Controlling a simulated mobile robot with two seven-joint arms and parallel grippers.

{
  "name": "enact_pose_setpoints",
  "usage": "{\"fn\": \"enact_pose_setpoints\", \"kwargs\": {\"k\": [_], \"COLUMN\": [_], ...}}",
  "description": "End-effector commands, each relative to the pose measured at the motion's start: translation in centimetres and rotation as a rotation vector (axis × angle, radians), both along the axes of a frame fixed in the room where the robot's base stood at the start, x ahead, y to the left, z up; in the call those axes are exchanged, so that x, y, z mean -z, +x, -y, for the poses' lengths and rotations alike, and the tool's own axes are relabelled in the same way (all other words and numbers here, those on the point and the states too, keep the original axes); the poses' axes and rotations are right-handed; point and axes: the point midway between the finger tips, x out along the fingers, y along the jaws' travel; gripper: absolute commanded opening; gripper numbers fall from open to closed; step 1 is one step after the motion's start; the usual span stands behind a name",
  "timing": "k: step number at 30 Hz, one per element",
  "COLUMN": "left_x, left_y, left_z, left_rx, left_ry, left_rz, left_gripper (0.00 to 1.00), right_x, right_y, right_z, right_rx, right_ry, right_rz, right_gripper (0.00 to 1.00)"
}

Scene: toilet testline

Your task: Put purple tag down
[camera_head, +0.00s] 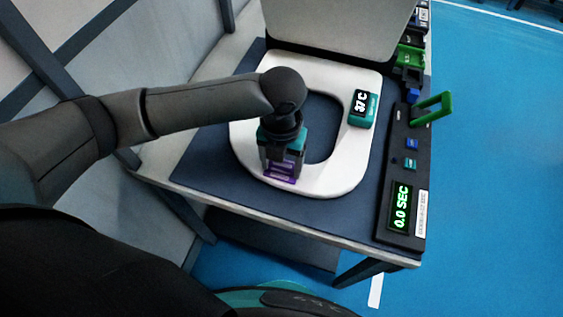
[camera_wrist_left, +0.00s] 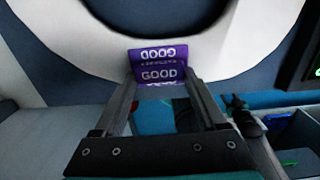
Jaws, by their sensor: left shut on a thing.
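The purple tag (camera_head: 281,171) with "GOOD" lettering is at the front part of the white toilet seat (camera_head: 345,178). My left gripper (camera_head: 280,165) reaches over the seat from the left and is shut on the tag. In the left wrist view the purple tag (camera_wrist_left: 158,67) sits between the two fingertips (camera_wrist_left: 160,78), in front of the white seat (camera_wrist_left: 90,45). I cannot tell whether the tag touches the seat. My right gripper is not in view.
A teal device (camera_head: 363,109) reading "37 C" sits on the seat's right side. A black timer panel (camera_head: 403,175) showing "0.0 SEC", with a green handle (camera_head: 433,108), stands along the table's right edge. The raised lid (camera_head: 335,28) is behind. The dark mat (camera_head: 222,192) is clear in front.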

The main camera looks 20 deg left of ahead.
Motion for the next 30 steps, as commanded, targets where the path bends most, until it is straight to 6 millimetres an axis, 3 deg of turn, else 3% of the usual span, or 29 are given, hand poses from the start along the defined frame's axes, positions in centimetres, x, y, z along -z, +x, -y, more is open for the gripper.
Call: {"fn": "enact_pose_setpoints", "kwargs": {"k": [6, 7, 13, 23, 30], "left_x": [0.3, 0.2, 0.2, -0.1, -4.3], "left_y": [0.0, 0.0, 0.0, 0.0, 0.1], "left_z": [0.0, 0.0, 0.0, 0.0, 0.1], "left_rx": [0.000, 0.000, 0.000, 0.000, 0.001], "left_ry": [0.000, 0.000, 0.000, -0.001, -0.002], "left_rz": [-0.001, 0.000, -0.001, 0.001, 0.004], "left_gripper": [0.21, 0.76, 0.98, 1.00, 1.00], "right_x": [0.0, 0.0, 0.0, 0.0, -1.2], "right_y": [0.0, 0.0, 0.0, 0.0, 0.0], "right_z": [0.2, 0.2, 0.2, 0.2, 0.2], "right_rx": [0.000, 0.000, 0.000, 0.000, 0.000], "right_ry": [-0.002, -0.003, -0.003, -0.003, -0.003], "right_rz": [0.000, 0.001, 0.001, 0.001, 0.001], "right_gripper": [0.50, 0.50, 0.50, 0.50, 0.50]}}
